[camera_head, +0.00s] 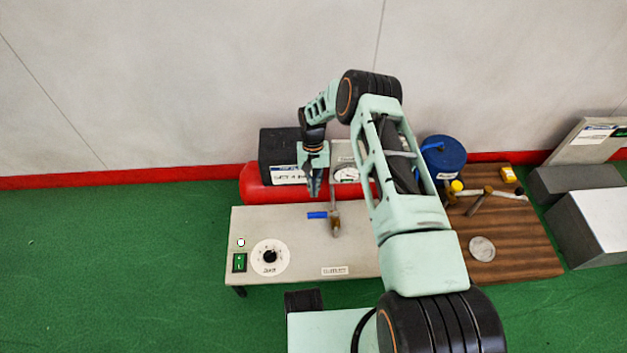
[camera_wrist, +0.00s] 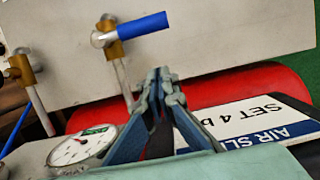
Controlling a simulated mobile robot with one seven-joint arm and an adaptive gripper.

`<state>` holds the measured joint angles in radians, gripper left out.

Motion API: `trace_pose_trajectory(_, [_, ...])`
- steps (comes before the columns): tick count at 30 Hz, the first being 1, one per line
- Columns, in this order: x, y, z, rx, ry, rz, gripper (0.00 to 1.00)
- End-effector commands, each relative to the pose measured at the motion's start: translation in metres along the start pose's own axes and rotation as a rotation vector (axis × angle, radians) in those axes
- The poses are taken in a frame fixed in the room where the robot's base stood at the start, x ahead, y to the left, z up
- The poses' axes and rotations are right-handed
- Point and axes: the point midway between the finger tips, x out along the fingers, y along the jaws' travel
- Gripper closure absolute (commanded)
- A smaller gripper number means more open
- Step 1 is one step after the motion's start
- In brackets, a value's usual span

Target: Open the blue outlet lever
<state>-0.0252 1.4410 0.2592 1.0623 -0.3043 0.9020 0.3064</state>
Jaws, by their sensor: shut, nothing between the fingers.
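The blue outlet lever (camera_head: 317,214) sits on a brass valve (camera_head: 335,222) at the top of a grey box (camera_head: 300,260). In the head view the lever points left from the valve. In the wrist view the blue lever (camera_wrist: 143,25) shows at the upper middle, with the brass valve (camera_wrist: 113,48) at its left end. My gripper (camera_head: 315,193) is in front of the gauge area, just above the lever in the head view. In the wrist view my gripper (camera_wrist: 160,74) has its fingertips together with nothing between them, apart from the lever.
A red tank (camera_head: 262,190) and a black box (camera_head: 278,150) stand behind the grey box. A pressure gauge (camera_wrist: 82,146) is close to my gripper. A blue container (camera_head: 443,155) stands at the right by a wooden board (camera_head: 515,250). Green floor is free at left.

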Motion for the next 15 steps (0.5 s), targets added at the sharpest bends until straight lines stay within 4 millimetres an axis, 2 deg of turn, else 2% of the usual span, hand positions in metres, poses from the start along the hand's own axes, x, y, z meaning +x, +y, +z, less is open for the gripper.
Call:
trace_pose_trajectory(1, [0.016, 0.0, 0.0, 0.0, -0.003, 0.0, 1.0])
trace_pose_trajectory(3, [0.013, 0.0, 0.008, 0.0, -0.001, 0.001, 1.0])
trace_pose_trajectory(9, [0.021, 0.0, 0.026, -0.001, -0.001, 0.001, 1.0])
trace_pose_trajectory(15, [0.025, 0.0, 0.035, -0.001, 0.0, 0.001, 1.0])
